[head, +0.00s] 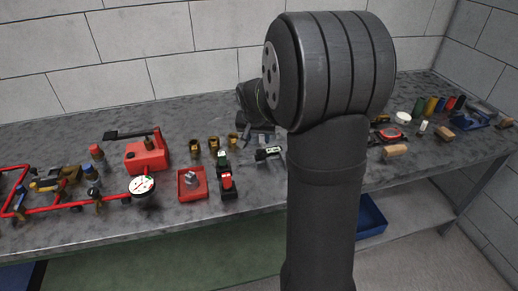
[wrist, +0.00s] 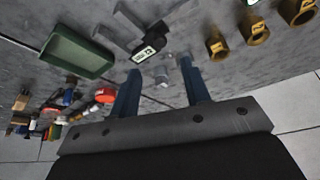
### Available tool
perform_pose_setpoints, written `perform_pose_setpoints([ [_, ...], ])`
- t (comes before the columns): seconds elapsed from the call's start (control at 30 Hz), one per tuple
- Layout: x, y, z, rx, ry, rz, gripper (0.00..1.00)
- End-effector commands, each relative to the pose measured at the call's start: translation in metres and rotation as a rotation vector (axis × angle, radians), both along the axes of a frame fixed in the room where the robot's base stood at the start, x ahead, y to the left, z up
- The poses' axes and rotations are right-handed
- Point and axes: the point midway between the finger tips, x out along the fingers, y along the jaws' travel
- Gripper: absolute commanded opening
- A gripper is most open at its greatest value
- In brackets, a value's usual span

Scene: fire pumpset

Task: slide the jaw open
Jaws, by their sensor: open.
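A digital caliper with a dark slider and a small lit display (wrist: 150,48) lies on the grey bench in the wrist view. In the head view the caliper (head: 268,153) shows just left of my arm, partly hidden by it. My gripper (wrist: 160,68) is open in the wrist view. Its two blue fingers point toward the caliper, with the slider's grey part between or just beyond the tips. I cannot tell whether the fingers touch it. How far apart the caliper's jaws stand is unclear. In the head view my arm largely hides the gripper.
Several brass fittings (head: 213,145) stand left of the caliper. A red tray (head: 193,185), a red pump box (head: 147,153) and red piping (head: 55,209) lie further left. A green tray (wrist: 77,52) shows in the wrist view. A red tape measure (head: 388,134) lies right of my arm.

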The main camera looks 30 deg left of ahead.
Motion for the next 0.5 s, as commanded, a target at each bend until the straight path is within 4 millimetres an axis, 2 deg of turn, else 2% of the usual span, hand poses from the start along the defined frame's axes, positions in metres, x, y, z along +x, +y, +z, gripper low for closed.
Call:
perform_pose_setpoints([
  [0.03,0.004,0.001,-0.012,-0.002,0.003,0.0,0.43],
  [0.23,0.017,0.007,-0.047,-0.003,0.002,0.0,0.43],
  [0.5,0.029,0.012,-0.076,-0.001,0.001,0.0,0.43],
])
